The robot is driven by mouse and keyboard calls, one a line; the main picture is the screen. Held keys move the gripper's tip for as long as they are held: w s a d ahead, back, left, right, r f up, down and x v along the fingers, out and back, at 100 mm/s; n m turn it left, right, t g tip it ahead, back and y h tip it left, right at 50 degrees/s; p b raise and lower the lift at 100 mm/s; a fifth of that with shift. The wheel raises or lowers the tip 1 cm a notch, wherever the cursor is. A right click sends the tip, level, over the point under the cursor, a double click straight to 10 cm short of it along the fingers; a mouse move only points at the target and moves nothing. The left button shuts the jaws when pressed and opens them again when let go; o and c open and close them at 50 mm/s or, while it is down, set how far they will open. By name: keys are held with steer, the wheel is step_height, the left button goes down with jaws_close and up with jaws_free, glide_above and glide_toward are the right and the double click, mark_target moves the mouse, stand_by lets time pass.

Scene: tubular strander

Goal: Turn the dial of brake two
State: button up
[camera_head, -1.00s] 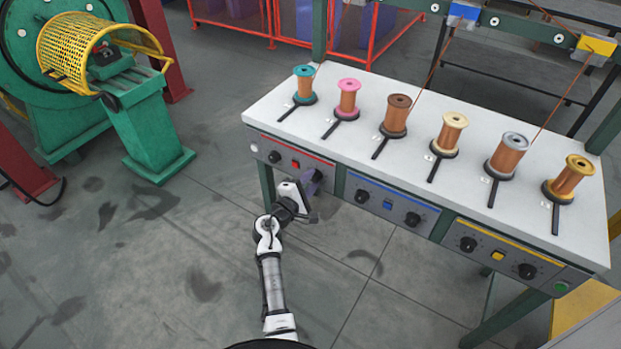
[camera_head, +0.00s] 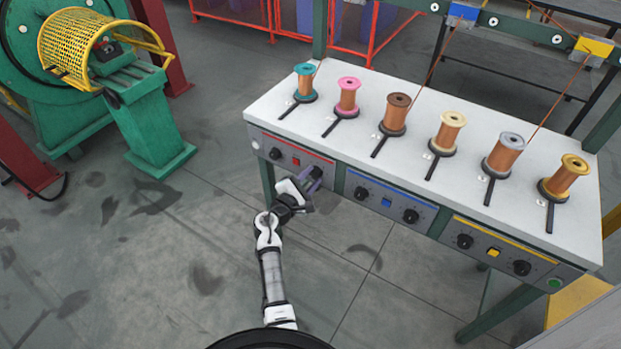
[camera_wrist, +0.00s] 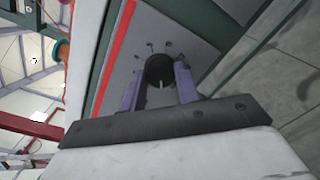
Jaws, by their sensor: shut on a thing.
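The dial (camera_wrist: 160,69) between my fingers is a round black knob with a short white mark at its lower edge. It sits on the grey panel with a red stripe (camera_wrist: 116,62), with small marks around it. My gripper (camera_wrist: 159,74) has purple fingers, one on each side of the knob, and is shut on it. In the head view my gripper (camera_head: 314,176) is at the right end of the red-striped panel and hides this dial. Another black dial (camera_head: 275,153) and a red button (camera_head: 296,161) are left of it. I cannot read any brake label.
The white table (camera_head: 270,108) above the panel carries several spools on black holders. A blue-striped panel (camera_head: 388,200) and a yellow-striped panel (camera_head: 495,250) continue to the right. A green machine (camera_head: 150,120) stands left. The floor (camera_head: 190,240) around my arm is clear.

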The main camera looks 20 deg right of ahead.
steer(key=o, duration=1)
steer(key=shift+c, duration=0.2)
steer(key=b+v, duration=0.2)
steer(key=v, duration=1.2)
steer(key=shift+w, duration=0.1)
